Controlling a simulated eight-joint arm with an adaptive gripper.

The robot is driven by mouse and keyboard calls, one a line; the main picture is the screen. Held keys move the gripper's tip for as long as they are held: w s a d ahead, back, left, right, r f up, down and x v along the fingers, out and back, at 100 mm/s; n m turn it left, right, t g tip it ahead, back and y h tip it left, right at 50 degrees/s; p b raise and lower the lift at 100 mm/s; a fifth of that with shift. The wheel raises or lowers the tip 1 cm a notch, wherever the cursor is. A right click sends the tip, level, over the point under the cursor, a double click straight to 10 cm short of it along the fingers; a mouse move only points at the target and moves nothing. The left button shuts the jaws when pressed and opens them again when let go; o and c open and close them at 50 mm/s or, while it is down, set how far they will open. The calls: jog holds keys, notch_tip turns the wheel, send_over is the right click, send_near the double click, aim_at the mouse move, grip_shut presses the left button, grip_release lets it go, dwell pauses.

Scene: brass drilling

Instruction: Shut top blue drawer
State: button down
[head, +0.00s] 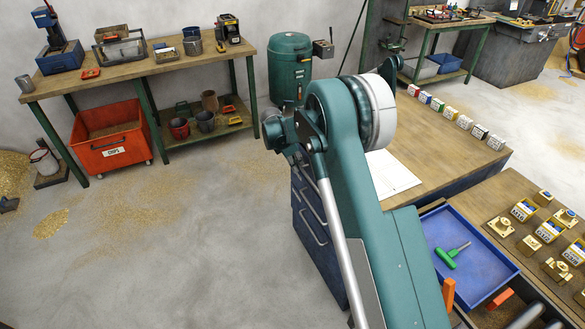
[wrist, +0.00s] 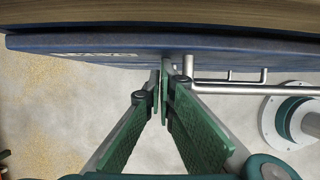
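The blue drawer cabinet (head: 322,262) stands under the wooden bench left of centre in the head view, partly behind my arm. Its upper drawer fronts show silver bar handles. In the wrist view a blue drawer front (wrist: 90,46) with a pale label runs along just below the wooden top. A silver handle (wrist: 225,86) sticks out from it to the right of the fingers. My gripper (wrist: 162,90) points at this front, its green-padded fingers brought together with nothing visible between them. The right finger is close to the handle's left post; contact is unclear. My gripper is hidden in the head view.
The wooden bench top (head: 440,165) carries a white sheet and a row of coloured blocks. A blue tray (head: 507,280) holding a green-handled tool (head: 452,255) is at the right.

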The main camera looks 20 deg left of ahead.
jog(key=shift+w+d, duration=0.35)
jog(key=shift+d, duration=0.1)
jog(key=s+a+r+p, duration=0.2)
jog(key=s+a+r, duration=0.4)
jog(key=r, duration=0.3)
jog(key=shift+a+r, duration=0.15)
dwell(0.3)
dwell(0.5)
